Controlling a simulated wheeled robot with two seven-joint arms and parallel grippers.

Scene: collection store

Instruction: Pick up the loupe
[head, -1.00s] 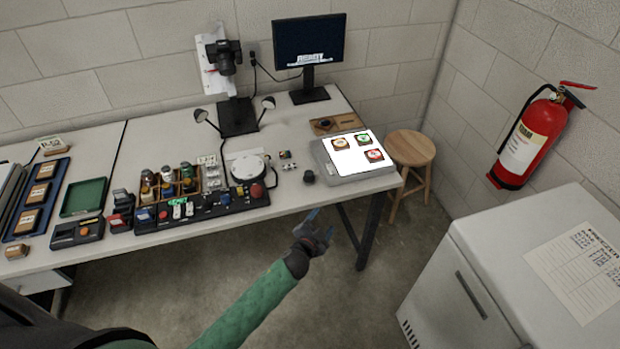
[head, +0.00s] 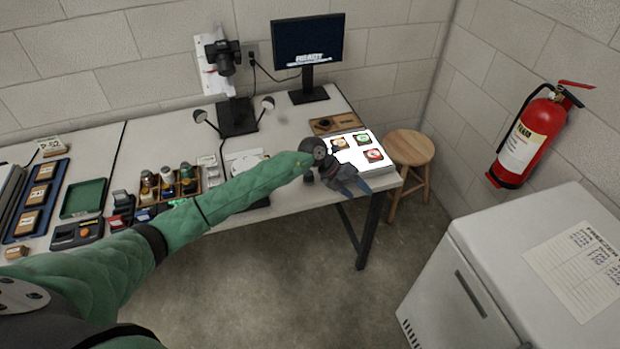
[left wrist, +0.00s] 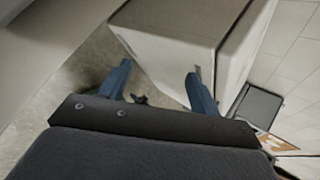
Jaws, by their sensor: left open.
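A small black cylinder, which looks like the loupe (head: 309,177), stands near the table's front edge in the head view. It is close beside my left wrist and partly crowded by it. My left gripper (head: 361,191) reaches past it to the right, over the front edge of the table by the light panel. In the left wrist view the two blue fingers (left wrist: 158,70) are apart with nothing held between them. The loupe cannot be made out for certain in that view. My right gripper is not in view.
A lit panel (head: 343,161) with several small framed pieces lies behind my gripper. A wooden board (head: 345,122), a monitor (head: 308,45) and a lamp stand (head: 237,118) are behind. A stool (head: 410,148) and white freezer (head: 470,290) stand to the right. My forearm covers part of the table.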

